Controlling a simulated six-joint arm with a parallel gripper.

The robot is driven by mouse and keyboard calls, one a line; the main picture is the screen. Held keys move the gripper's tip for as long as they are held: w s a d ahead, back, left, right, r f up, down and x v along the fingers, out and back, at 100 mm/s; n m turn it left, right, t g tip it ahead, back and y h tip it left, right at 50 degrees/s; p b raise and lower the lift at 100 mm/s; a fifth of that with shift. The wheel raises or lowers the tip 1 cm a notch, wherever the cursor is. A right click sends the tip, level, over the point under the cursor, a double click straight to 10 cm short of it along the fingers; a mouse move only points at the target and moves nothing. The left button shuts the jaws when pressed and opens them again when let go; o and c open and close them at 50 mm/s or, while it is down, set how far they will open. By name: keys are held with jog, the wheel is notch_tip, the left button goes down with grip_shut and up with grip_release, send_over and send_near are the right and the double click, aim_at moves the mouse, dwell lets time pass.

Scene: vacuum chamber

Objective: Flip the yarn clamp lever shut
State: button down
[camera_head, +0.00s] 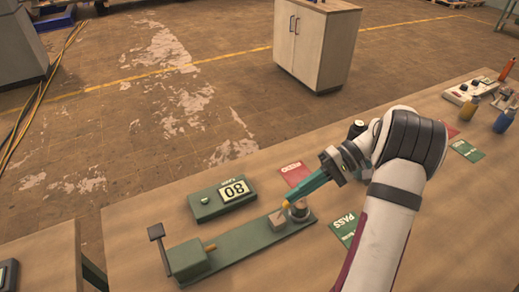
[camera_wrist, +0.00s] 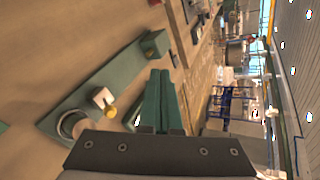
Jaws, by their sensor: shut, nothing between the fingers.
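The yarn tester is a long green base plate (camera_head: 240,243) on the table. My gripper (camera_head: 293,199) has teal fingers, shut and empty, pointing down-left close to the yellow tip. Whether they touch it cannot be told. The lever's full shape is unclear.
A red card (camera_head: 295,174) and a green PASS card (camera_head: 345,226) lie near my gripper. Bottles (camera_head: 504,120) and a control box (camera_head: 470,90) stand far right. The front table area is clear.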

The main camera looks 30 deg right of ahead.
jog(key=s+d+f+t, duration=0.3)
jog(key=d+f+t, duration=0.2)
jog(key=d, duration=0.3)
jog(key=s+d+f+m+t+y, duration=0.1)
jog(key=s+d+f+t, duration=0.2)
jog(key=d+f, duration=0.3)
jog(key=shift+s+d+f+m+t, duration=0.15)
jog(key=shift+d+f+m+t, duration=0.15)
jog(key=shift+d+t, duration=0.6)
send_near(283, 211)
jog(key=w+a, duration=0.1)
jog(key=w, duration=0.1)
jog(key=w+a+r, duration=0.1)
jog(key=w+a, duration=0.1)
jog(key=shift+r, duration=0.25)
